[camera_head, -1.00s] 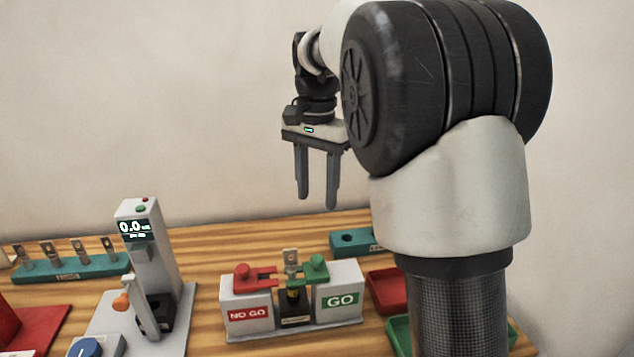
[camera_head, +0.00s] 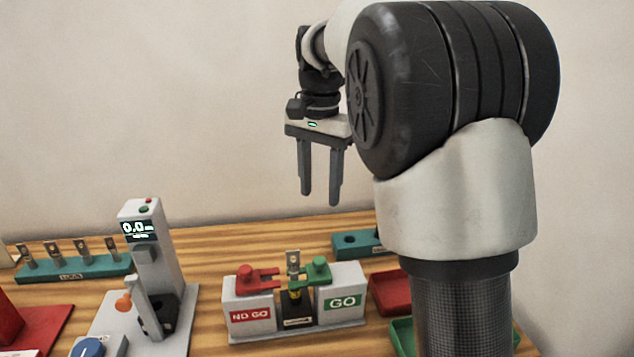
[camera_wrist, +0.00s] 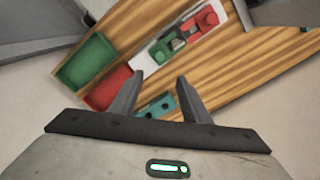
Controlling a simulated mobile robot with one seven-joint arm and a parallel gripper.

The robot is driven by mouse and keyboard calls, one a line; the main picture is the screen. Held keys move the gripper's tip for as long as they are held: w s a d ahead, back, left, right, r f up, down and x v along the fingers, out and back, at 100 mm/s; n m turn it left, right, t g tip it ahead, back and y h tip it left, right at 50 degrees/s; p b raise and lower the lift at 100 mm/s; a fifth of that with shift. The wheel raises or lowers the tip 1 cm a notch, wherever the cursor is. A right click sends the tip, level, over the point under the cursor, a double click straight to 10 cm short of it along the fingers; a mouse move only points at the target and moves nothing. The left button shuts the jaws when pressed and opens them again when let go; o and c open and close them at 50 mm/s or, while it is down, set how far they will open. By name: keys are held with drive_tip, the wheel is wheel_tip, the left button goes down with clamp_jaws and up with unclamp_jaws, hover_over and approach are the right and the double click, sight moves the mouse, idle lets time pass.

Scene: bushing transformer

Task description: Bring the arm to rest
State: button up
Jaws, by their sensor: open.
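My gripper (camera_head: 321,197) hangs in the air above the back of the wooden table, with its fingers pointing down. Its two fingers are apart and nothing is between them. In the wrist view the open fingers (camera_wrist: 157,80) show against the table, with the green tray, the red tray and the teal block beyond them. My arm is bent, and its big dark joint fills the upper right of the head view.
The NO GO / GO gauge stand (camera_head: 294,318) holds an upright metal-tipped part (camera_head: 293,263). A grey display post (camera_head: 150,250) and a teal rack (camera_head: 75,269) of lugs stand left. A red tray (camera_head: 388,292), green tray (camera_head: 402,335) and teal block (camera_head: 352,243) lie right.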

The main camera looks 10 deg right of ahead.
drive_tip(key=s+d+r+n+t, duration=0.2)
drive_tip(key=s+r+n+t, duration=0.15)
drive_tip(key=s, duration=0.85)
drive_tip(key=s+f+n+t, duration=0.2)
drive_tip(key=s+f+n, duration=0.3)
drive_tip(key=s, duration=0.8)
drive_tip(key=shift+d+f, duration=0.25)
drive_tip(key=shift+f, duration=0.45)
drive_tip(key=shift+w+r+n, duration=0.1)
drive_tip(key=shift+w+n, duration=0.05)
drive_tip(key=shift+n, duration=0.1)
wheel_tip(320, 180, up, 2)
drive_tip(key=r+m+g+b, duration=0.1)
drive_tip(key=m+g+b, duration=0.55)
drive_tip(key=m, duration=0.25)
hover_over(320, 259)
drive_tip(key=t, duration=0.1)
wheel_tip(320, 259, down, 18)
drive_tip(key=b, duration=0.4)
drive_tip(key=shift+r, duration=0.1)
